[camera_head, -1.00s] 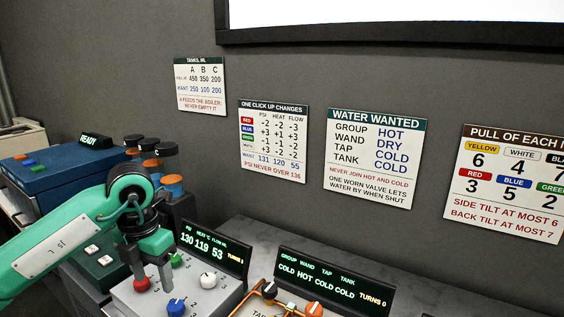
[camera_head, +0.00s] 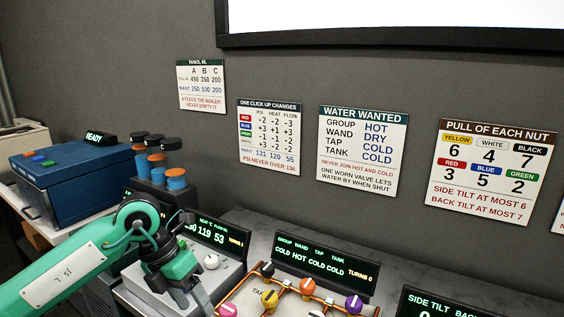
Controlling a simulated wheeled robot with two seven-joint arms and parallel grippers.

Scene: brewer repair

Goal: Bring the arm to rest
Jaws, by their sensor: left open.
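My left gripper (camera_head: 192,300) is at the end of my green arm, at the lower left, and points down over the grey knob box. It is open, and I see nothing between its fingers. A white knob (camera_head: 211,262) on the box shows just right of it. The box's other knobs are hidden behind the gripper and wrist. The box's display (camera_head: 218,236) is partly covered by the wrist; "119 53" can be read. I cannot tell whether the fingers touch the box. My right gripper is not in view.
Right of the gripper is a valve panel with copper pipes and coloured knobs, including an orange one (camera_head: 308,286) and a purple one (camera_head: 354,303). Its display (camera_head: 322,262) reads COLD HOT COLD COLD. A blue box (camera_head: 72,180) and black-capped cylinders (camera_head: 176,178) stand behind my arm.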

